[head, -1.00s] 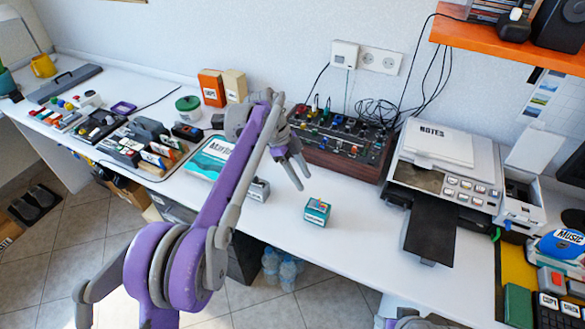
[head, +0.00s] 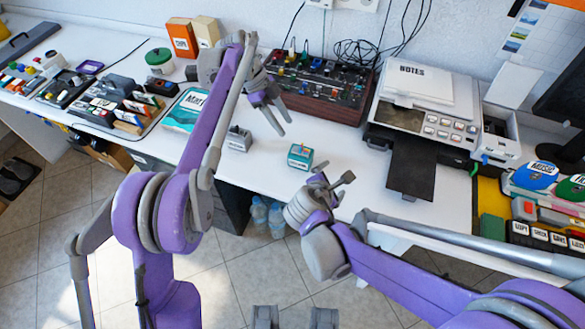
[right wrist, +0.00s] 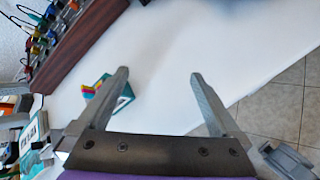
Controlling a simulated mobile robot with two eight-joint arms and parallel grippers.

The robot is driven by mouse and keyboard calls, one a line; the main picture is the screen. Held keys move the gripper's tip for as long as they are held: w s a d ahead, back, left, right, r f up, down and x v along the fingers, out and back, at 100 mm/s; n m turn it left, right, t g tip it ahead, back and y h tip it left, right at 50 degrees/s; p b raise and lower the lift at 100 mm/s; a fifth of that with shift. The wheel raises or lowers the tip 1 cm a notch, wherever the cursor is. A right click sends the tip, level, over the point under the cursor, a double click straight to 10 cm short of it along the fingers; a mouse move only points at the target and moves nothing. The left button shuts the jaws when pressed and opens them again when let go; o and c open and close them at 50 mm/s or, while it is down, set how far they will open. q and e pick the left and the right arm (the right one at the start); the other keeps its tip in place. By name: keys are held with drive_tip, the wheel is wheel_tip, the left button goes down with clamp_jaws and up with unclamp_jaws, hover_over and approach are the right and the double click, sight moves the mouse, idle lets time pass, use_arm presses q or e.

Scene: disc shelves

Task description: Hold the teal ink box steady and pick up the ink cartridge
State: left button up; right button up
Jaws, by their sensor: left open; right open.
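The teal ink box (head: 299,156) stands on the white table near its front edge. Its open top shows small coloured pieces in the right wrist view (right wrist: 97,88); I cannot tell which of them is the ink cartridge. My left gripper (head: 279,118) is open and empty above the table, behind and to the left of the box. My right gripper (head: 335,182) is open and empty in front of the box, to its right. In the right wrist view its two fingers (right wrist: 160,85) are wide apart, and the box shows beyond the left finger, partly hidden by it.
A grey metal block (head: 238,139) stands left of the box. The mixer with wooden sides (head: 318,101) is behind, and the printer (head: 425,110) with its dark tray (head: 411,168) is to the right. The table between box and mixer is clear.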

sight(304, 152)
drive_tip(key=w+a+n+t, duration=0.1)
drive_tip(key=a+n, duration=0.2)
drive_tip(key=w+a+f+n+t, duration=0.1)
drive_tip(key=a+n, duration=0.2)
drive_tip(key=a, duration=0.1)
drive_tip(key=w+a+f+n+t, duration=0.1)
drive_tip(key=w+a+n, duration=0.1)
drive_tip(key=a+n, duration=0.1)
drive_tip(key=shift+a+t, duration=0.3)
drive_tip(key=shift+a, duration=0.05)
drive_tip(key=shift+n, duration=0.3)
drive_tip(key=x, duration=1)
drive_tip(key=shift+w+f, duration=0.1)
drive_tip(key=shift+w, duration=0.3)
drive_tip(key=c, duration=1.1)
